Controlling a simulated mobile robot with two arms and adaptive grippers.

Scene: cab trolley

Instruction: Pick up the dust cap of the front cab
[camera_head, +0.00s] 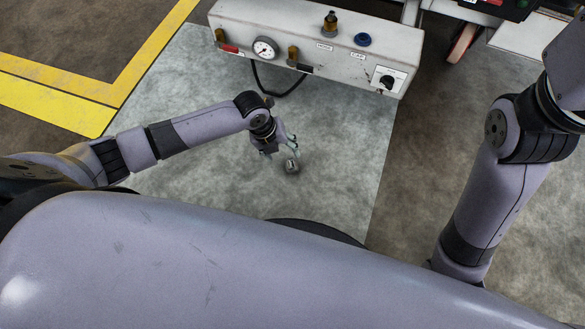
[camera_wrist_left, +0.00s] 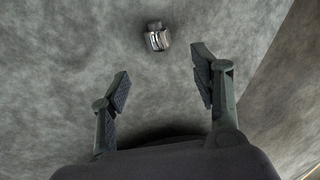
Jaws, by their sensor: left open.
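A small dark and silver cylinder (camera_head: 291,166), which looks like the dust cap, lies on the grey floor just beyond my left gripper. It also shows in the left wrist view (camera_wrist_left: 157,38), ahead of the fingertips and between their lines. My left gripper (camera_head: 280,149) is open and empty, its two fingers spread wide in the left wrist view (camera_wrist_left: 160,75). The fingers do not touch the cylinder. The front cab's white panel (camera_head: 335,66) stands behind the gripper. My right gripper is hidden; only its arm shows at the right.
The panel carries a round gauge (camera_head: 265,48), a brass fitting (camera_head: 330,24), a blue round cap or knob (camera_head: 363,39) and a black rotary switch (camera_head: 387,80). A black cable (camera_head: 277,90) hangs below it. The pale floor patch (camera_head: 335,190) around the cylinder is clear.

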